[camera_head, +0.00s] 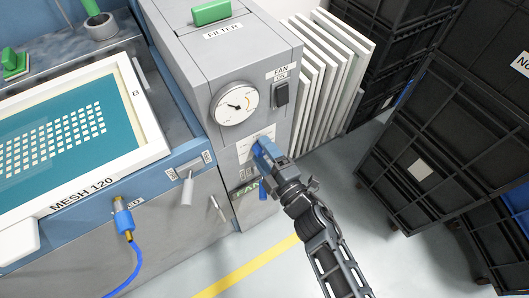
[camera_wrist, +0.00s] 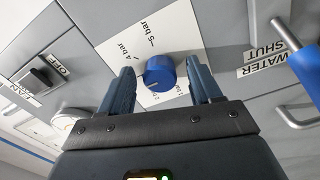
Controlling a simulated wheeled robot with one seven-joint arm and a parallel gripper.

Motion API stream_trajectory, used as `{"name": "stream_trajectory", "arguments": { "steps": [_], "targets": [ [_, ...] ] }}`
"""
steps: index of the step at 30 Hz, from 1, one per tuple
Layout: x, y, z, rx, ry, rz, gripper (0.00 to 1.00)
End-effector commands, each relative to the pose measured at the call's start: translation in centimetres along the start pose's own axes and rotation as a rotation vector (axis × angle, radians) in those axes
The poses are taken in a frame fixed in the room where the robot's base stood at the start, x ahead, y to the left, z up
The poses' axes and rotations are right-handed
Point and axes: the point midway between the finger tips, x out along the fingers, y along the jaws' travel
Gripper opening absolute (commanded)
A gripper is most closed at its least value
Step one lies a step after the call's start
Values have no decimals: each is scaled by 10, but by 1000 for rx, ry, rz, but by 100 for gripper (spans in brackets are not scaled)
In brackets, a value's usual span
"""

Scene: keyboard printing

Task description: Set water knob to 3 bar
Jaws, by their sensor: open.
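The blue round water knob (camera_wrist: 160,73) sits on a white dial plate (camera_wrist: 141,39) in the wrist view, with "5 bar" and "4 bar" printed above it and smaller marks partly visible below. My gripper (camera_wrist: 159,83) is open, with one finger on each side of the knob and visible gaps to it. I cannot tell clearly which mark the knob points to. In the head view my gripper (camera_head: 264,155) is at the front of the grey cabinet, over the dial plate (camera_head: 247,148), and hides the knob.
A round gauge (camera_head: 236,103) and the fan switch (camera_head: 281,94) are above the dial. A blue-handled lever (camera_head: 262,189) hangs close below my gripper; its "WATER SHUT" label (camera_wrist: 267,60) shows in the wrist view. White panels (camera_head: 322,75) and black crates (camera_head: 440,140) stand to the right.

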Motion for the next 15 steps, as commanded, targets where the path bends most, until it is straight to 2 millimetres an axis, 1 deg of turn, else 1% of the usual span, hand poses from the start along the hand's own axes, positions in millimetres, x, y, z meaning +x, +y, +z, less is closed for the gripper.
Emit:
{"name": "stream_trajectory", "arguments": {
  "steps": [4, 12, 15],
  "targets": [
    [-16, 0, 0, 2, -2, -1, 64],
    [-59, -1, 0, 1, -2, -2, 64],
    [-70, -1, 0, 1, -1, -2, 64]
  ]
}}
